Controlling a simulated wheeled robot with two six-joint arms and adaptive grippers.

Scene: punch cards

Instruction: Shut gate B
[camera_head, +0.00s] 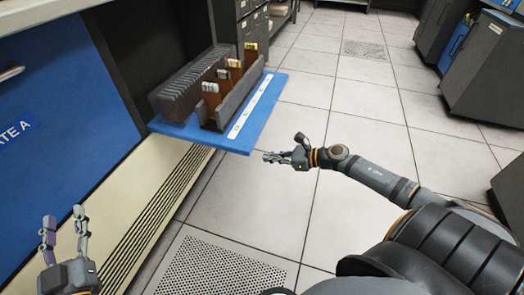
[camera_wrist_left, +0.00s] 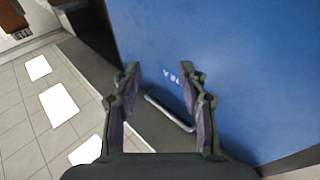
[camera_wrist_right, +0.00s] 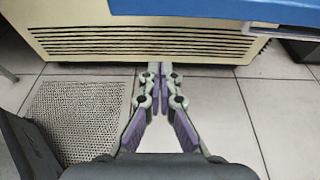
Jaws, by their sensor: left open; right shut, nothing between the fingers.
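A blue panel marked "ATE A" (camera_head: 40,100) covers the cabinet's left part. It has a metal handle (camera_head: 11,73), which also shows in the left wrist view (camera_wrist_left: 170,110). To its right, a flat blue shelf-like panel (camera_head: 205,137) juts out from a dark opening. No "gate B" lettering is readable. My left gripper (camera_head: 64,222) is open and empty in front of the gate A panel. My right gripper (camera_head: 274,157) is shut and empty, right of the jutting panel's near corner and apart from it. In the right wrist view its fingertips (camera_wrist_right: 159,70) point towards the cream vented base.
Dark card racks (camera_head: 188,85) with several brown cards stand on the jutting panel, beside a white label strip (camera_head: 252,105). The cream vented base (camera_head: 150,200) runs below. Tiled floor (camera_head: 350,110) is clear to the right. Dark cabinets (camera_head: 490,75) stand at the far right.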

